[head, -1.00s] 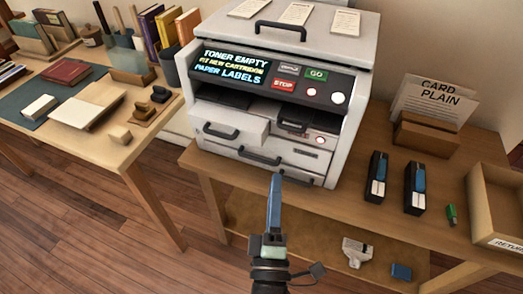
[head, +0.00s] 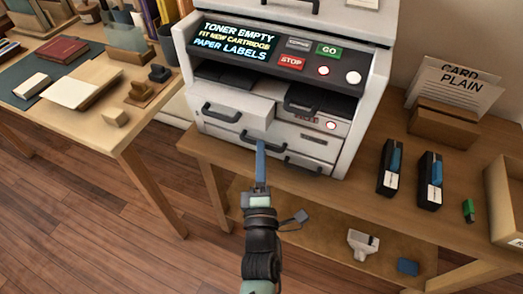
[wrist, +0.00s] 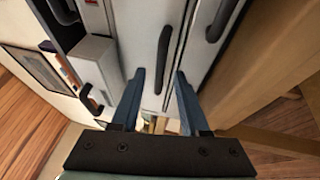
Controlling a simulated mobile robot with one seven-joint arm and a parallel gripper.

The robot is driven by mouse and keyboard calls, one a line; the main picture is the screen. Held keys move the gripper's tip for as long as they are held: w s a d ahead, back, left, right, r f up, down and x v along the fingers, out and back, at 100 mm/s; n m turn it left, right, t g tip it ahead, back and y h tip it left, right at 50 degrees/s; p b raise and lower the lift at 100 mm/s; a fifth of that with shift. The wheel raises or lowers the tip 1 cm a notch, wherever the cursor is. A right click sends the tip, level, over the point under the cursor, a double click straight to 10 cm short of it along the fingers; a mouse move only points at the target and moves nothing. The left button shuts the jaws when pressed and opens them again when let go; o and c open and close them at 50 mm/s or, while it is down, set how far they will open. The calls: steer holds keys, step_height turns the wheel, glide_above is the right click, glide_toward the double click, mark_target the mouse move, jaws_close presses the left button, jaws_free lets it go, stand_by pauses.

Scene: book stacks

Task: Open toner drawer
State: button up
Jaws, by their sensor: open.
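The white printer (head: 361,105) stands on the wooden table, its screen reading "TONER EMPTY, FIT NEW CARTRIDGE, PAPER LABELS". Its front has several dark handles, and no label tells which drawer is for toner. The middle drawer with a bar handle (head: 264,142) looks shut; this handle (wrist: 163,55) also shows in the wrist view. My gripper (head: 261,148) is open and empty, pointing at that handle. In the wrist view its blue fingers (wrist: 160,75) stand on either side of the handle; I cannot tell how deep it lies between them. Two black-and-blue cartridges (head: 390,167) (head: 430,180) stand at the right.
An upper left drawer (head: 235,106) sticks out beside the middle one. A bottom drawer handle (head: 303,163) is just below right. A card holder (head: 443,125), a green item (head: 468,210) and a box (head: 505,215) are at the right. The floor at left is clear.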

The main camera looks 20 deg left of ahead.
steer(key=shift+x, duration=0.8)
steer(key=shift+c, duration=0.3)
jaws_close()
steer(key=shift+d, duration=0.1)
stand_by(0.6)
